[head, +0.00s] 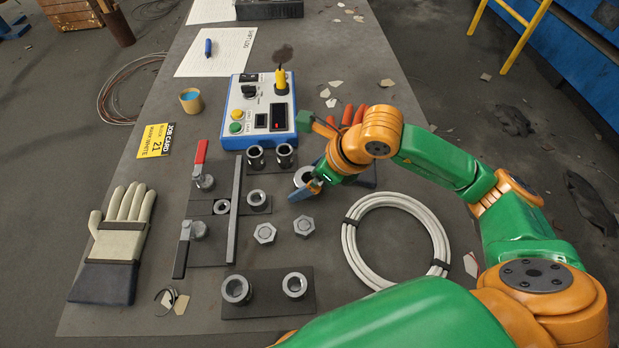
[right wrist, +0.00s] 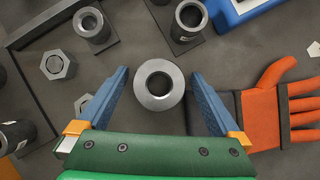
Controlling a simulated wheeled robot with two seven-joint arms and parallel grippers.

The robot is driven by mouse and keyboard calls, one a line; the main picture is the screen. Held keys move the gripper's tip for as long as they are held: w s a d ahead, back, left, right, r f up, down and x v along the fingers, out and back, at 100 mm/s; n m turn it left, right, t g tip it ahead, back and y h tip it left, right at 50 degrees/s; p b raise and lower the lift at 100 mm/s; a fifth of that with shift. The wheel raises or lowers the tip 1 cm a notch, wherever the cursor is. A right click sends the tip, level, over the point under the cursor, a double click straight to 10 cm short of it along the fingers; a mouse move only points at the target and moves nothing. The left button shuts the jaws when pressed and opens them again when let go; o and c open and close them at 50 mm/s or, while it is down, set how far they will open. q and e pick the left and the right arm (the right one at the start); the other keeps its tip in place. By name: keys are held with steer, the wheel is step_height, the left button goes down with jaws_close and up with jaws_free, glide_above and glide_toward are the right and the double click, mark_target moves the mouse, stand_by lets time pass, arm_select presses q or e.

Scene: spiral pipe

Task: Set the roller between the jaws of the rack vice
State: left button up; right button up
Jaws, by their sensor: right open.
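A thick grey metal ring-shaped piece, likely the roller (right wrist: 158,84), stands on the table with its bore facing up. It also shows in the head view (head: 303,174), partly covered by my gripper. My right gripper (head: 313,183) is open. In the right wrist view its blue fingers (right wrist: 160,75) stand either side of the piece, with gaps on both sides. A dark fixture with a long upright bar (head: 235,208), a red lever (head: 200,155) and a black lever (head: 181,255) lies left of it; this is likely the rack vice. My left gripper is not in view.
Two hex nuts (head: 265,232) (head: 303,227) lie near the fixture. Plates with upright cylinders stand behind (head: 256,157) and in front (head: 294,285). A blue-white control box (head: 245,105), orange glove (right wrist: 262,110), cable coil (head: 347,240) and pale glove (head: 115,240) surround the area.

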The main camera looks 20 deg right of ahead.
jaws_close()
